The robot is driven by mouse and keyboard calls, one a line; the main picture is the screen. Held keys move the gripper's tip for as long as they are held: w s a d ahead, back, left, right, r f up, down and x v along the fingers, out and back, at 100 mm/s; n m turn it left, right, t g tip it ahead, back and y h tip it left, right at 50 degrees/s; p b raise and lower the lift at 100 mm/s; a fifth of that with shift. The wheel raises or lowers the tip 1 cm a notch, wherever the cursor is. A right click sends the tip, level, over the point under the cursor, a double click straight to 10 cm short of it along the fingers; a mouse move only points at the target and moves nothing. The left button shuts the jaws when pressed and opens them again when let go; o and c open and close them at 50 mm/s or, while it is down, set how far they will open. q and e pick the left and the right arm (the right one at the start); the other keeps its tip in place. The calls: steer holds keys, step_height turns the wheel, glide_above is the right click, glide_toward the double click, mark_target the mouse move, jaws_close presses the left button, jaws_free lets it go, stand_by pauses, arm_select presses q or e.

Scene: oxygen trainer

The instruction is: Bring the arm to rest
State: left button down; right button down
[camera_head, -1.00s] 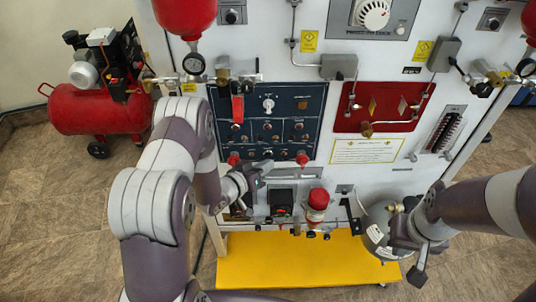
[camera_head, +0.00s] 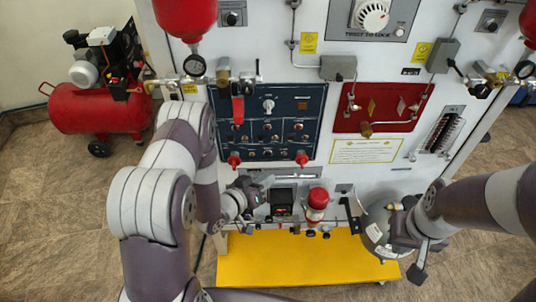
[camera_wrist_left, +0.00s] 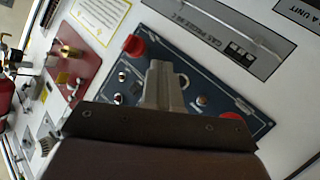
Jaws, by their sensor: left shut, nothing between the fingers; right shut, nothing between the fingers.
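My left gripper (camera_head: 262,186) is in front of the white trainer panel (camera_head: 395,175), just below the dark blue control panel (camera_head: 285,108). It is shut and empty. In the left wrist view the closed fingers (camera_wrist_left: 160,84) stand out in front of the blue panel (camera_wrist_left: 205,70) with its red knobs. My right gripper (camera_head: 418,272) hangs at the lower right, beside a grey round vessel (camera_head: 376,234), and is shut and empty. Whether it touches the vessel cannot be told.
A small black gauge box (camera_head: 283,202) and a red-capped bottle (camera_head: 318,199) sit close to the right of my left gripper. A yellow base plate (camera_head: 300,262) lies below. A red compressor (camera_head: 95,107) stands at the left. Open floor (camera_head: 50,210) lies at the lower left.

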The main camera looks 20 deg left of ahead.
stand_by(0.4)
arm_select(q)
steer(key=s+a+f+g+y, duration=0.4)
steer(key=s+f+g, duration=0.2)
steer(key=f, duration=0.2)
steer(key=s+a+r+g+y, duration=0.2)
steer(key=s+a+r+g, duration=0.1)
steer(key=s+g, duration=0.1)
steer(key=s+d+r, duration=0.1)
steer(key=s+r, duration=0.2)
steer(key=r, duration=0.6)
steer(key=s+d+r+g, duration=0.1)
steer(key=s+r, duration=0.3)
steer(key=r, duration=0.5)
steer(key=shift+d+g+y, duration=0.3)
steer(key=shift+d, duration=0.25)
steer(key=shift+r, duration=0.1)
